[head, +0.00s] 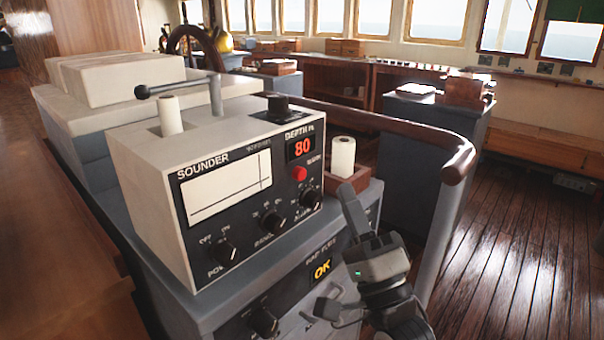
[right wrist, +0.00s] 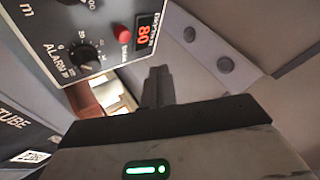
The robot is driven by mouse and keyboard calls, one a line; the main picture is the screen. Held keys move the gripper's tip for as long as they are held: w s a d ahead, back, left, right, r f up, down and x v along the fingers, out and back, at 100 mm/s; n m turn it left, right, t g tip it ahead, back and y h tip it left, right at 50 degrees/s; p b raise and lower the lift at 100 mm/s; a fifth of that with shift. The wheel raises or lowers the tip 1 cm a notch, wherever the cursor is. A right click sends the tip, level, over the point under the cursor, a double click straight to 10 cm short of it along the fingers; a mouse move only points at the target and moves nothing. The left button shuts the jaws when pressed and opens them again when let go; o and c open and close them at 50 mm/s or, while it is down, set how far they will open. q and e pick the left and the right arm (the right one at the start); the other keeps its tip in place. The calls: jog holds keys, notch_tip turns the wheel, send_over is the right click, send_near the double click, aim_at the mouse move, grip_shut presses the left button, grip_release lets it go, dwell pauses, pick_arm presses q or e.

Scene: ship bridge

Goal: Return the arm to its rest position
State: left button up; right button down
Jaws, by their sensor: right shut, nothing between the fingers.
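My right gripper (head: 349,194) is in front of the lower right of the sounder console, with its fingers pointing up and to the left. Its fingers are shut together and empty; they also show in the right wrist view (right wrist: 158,78). The grey sounder box (head: 165,215) stands left of the gripper, with a red 80 on its depth display (head: 301,146) and a red button (head: 299,173). In the right wrist view the sounder's black panel (right wrist: 95,30) is at the upper left, beyond the fingers. My left gripper is not in view.
A wooden tray (head: 333,185) with a white paper roll (head: 342,156) sits beside the sounder, just behind the gripper. A wooden handrail (head: 400,128) curves round behind it. Below is a lower panel with a lit OK display (head: 321,270). The wooden floor (head: 520,240) at right is clear.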

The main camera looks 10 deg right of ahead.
jog(key=s+f+n+g+h, duration=0.3)
jog(key=f+n+g, duration=0.5)
jog(key=f, duration=1.2)
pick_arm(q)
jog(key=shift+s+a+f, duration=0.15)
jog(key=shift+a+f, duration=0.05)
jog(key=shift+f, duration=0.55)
pick_arm(e)
jog(key=s+f+n+g, duration=0.6)
jog(key=s+f, duration=0.6)
jog(key=f, duration=0.2)
jog(key=shift+s+a+n+g+h, duration=0.15)
jog(key=shift+s+n+g+h, duration=0.2)
jog(key=shift+n, duration=0.25)
